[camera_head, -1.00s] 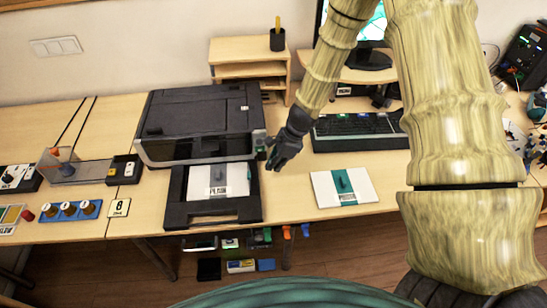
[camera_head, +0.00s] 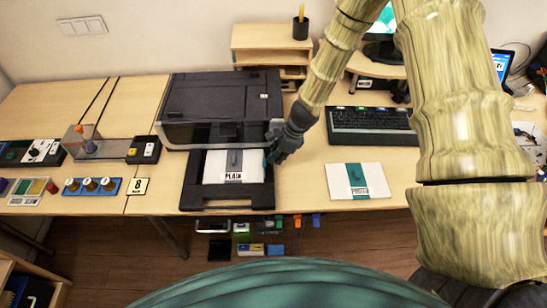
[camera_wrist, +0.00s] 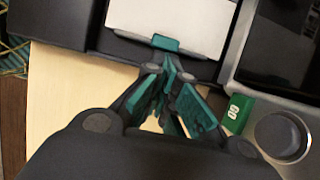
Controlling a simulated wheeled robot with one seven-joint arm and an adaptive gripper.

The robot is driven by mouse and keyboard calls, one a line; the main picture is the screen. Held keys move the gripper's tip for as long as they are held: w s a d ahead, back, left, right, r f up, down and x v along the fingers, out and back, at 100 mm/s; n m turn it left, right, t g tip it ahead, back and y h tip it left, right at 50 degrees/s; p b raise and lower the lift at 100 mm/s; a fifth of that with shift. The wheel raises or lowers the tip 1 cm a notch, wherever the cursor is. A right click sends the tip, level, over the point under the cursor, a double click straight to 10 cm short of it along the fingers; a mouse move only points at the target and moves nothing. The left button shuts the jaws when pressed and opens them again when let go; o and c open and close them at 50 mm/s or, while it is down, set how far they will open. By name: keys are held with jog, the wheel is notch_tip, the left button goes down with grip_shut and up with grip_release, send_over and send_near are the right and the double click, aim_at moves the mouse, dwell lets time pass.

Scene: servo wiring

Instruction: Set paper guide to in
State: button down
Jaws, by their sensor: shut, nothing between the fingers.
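The printer's open black tray (camera_head: 228,198) holds a white sheet labelled PLAIN (camera_head: 222,166). In the wrist view, a small teal block, which looks like the paper guide (camera_wrist: 166,42), stands at the near edge of the white sheet. My gripper (camera_head: 271,157) is at the right rim of the tray, just below the printer's front right corner. In the wrist view, my gripper (camera_wrist: 170,66) has its teal fingers shut and empty, with the tips right beside the teal block. I cannot tell whether they touch it. My gripper largely hides the guide in the head view.
The dark printer (camera_head: 215,97) stands directly behind the tray. Its round knob (camera_wrist: 281,135) and a small green display (camera_wrist: 237,113) are close right of my fingers in the wrist view. Another sheet pack (camera_head: 357,181) lies to the right, with bare table between.

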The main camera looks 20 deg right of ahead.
jog(key=shift+w+a, duration=0.15)
jog(key=shift+a, duration=0.7)
